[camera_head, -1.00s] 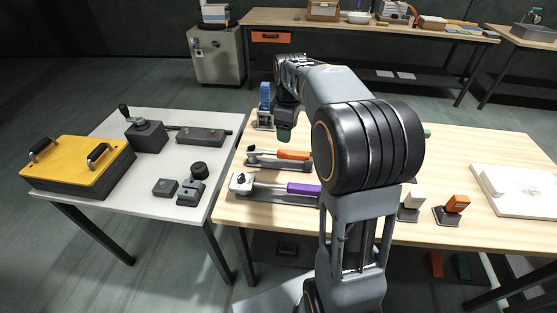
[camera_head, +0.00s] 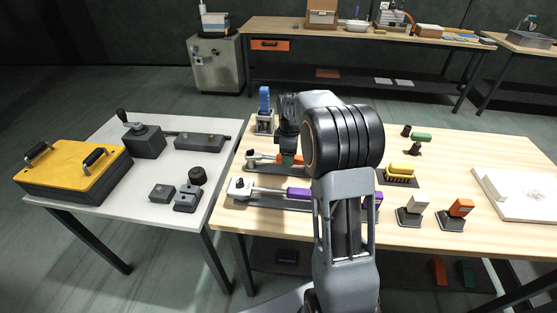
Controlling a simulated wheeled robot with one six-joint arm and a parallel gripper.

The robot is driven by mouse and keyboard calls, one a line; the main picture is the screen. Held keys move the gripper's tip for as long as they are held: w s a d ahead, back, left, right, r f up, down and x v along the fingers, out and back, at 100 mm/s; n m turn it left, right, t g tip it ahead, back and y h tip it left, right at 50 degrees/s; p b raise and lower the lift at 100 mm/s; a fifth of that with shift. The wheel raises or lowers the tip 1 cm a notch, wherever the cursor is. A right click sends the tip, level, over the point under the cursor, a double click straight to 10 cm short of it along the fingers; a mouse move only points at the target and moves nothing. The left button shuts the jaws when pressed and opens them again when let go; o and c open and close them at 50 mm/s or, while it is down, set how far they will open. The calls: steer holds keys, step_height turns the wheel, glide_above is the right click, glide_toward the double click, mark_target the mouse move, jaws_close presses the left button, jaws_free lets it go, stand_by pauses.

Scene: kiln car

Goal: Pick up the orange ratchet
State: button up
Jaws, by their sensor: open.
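The orange ratchet (camera_head: 262,156) lies on a dark holder on the wooden table, behind the purple-handled ratchet (camera_head: 265,190). Its metal head and shaft point left; its orange handle is partly hidden by my gripper and arm. The gripper is open.
A blue tool (camera_head: 264,103) stands behind the ratchets. A yellow brush (camera_head: 401,171), a white-topped tool (camera_head: 416,204) and an orange-topped block (camera_head: 460,208) stand to the right. A white board (camera_head: 509,188) lies at the far right.

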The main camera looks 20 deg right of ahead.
steer(key=shift+f, duration=2.2)
steer(key=shift+c, duration=0.3)
jaws_close()
